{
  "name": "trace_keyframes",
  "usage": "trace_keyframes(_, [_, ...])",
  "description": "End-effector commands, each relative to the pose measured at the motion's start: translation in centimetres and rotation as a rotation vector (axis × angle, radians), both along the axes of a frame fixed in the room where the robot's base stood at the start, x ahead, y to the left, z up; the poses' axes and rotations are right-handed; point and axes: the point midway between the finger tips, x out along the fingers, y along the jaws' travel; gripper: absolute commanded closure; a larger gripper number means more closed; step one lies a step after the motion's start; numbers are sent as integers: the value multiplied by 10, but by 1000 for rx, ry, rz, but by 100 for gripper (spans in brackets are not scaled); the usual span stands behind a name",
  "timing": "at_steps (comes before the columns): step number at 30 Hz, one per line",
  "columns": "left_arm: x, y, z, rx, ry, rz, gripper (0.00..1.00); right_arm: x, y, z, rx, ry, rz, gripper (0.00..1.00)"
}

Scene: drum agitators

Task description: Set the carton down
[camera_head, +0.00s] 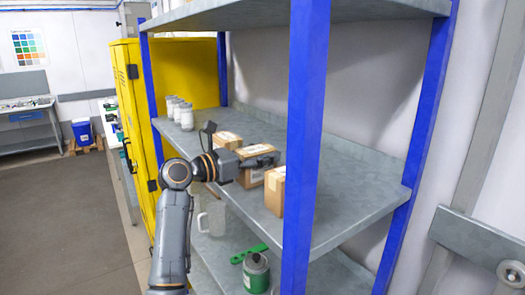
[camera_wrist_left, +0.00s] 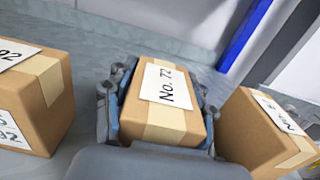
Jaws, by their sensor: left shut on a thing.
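My left gripper (camera_head: 262,163) reaches in from the left over the middle shelf in the head view. In the left wrist view its fingers (camera_wrist_left: 163,108) stand on both sides of a brown carton (camera_wrist_left: 166,122) and are shut on it. The carton has a white label reading "No. 72" and pale tape. In the head view this carton (camera_head: 252,178) is partly hidden by the gripper. It is at the shelf surface; I cannot tell whether it touches it. My right gripper is not in view.
Other cartons stand on both sides of the held one, at left (camera_wrist_left: 35,95) and right (camera_wrist_left: 262,130) in the wrist view. The grey shelf (camera_head: 345,195) has bare room behind. A blue post (camera_head: 304,130) rises in front. White jars (camera_head: 187,118) stand further left.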

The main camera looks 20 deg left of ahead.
Motion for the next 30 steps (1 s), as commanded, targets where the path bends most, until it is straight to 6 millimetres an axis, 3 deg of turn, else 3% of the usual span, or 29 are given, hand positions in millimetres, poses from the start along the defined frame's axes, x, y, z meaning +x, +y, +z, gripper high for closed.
trace_keyframes(4, [0, 0, -2, -1, -1, 0, 84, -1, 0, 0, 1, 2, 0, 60])
trace_keyframes(5, [0, 0, -3, 0, 0, 0, 44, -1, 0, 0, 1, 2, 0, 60])
trace_keyframes(9, [0, 0, -2, 0, 0, 0, 17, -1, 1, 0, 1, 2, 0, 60])
trace_keyframes(21, [-1, 1, 0, 0, 0, 1, 17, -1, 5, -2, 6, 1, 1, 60])
trace_keyframes(30, [-44, 35, -5, 3, -5, 4, 17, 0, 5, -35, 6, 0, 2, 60])
